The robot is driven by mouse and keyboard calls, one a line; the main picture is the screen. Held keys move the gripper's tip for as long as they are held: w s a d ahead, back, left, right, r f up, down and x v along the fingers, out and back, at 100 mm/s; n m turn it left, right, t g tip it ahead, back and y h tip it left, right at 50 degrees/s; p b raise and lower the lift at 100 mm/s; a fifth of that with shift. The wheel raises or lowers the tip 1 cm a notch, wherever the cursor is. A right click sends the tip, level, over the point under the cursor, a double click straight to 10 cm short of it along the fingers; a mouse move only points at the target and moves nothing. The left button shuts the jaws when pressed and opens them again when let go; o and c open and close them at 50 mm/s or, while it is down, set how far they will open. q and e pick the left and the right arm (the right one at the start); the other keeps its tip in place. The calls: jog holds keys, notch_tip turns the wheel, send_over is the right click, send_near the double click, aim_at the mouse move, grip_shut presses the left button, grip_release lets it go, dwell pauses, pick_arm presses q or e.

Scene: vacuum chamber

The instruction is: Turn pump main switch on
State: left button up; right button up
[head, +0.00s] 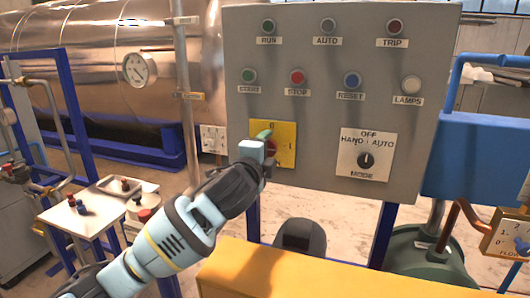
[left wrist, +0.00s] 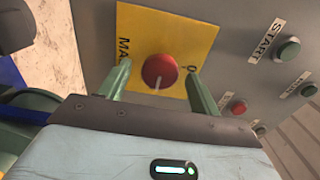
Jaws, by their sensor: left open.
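The pump main switch is a red round knob (left wrist: 160,71) on a yellow plate (head: 287,153) at the lower left of the grey control panel (head: 330,110). In the left wrist view the knob carries a pale pointer line. My left gripper (left wrist: 158,88) is open, with its two green fingers on either side of the knob; I cannot tell whether they touch it. In the head view my left gripper (head: 266,143) covers the plate's left part and most of the knob. My right gripper is not in view.
A MODE selector (head: 366,160) sits right of the yellow plate. Above are START (head: 249,76), STOP (head: 297,77), RESET (head: 351,80) and LAMPS (head: 411,85) buttons. A yellow surface (head: 270,272) lies below the panel. A small white table (head: 97,208) stands at left.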

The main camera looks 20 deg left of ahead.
pick_arm(q)
jog(key=s, duration=0.8)
jog(key=shift+a, duration=0.15)
jog(key=shift+w, duration=0.1)
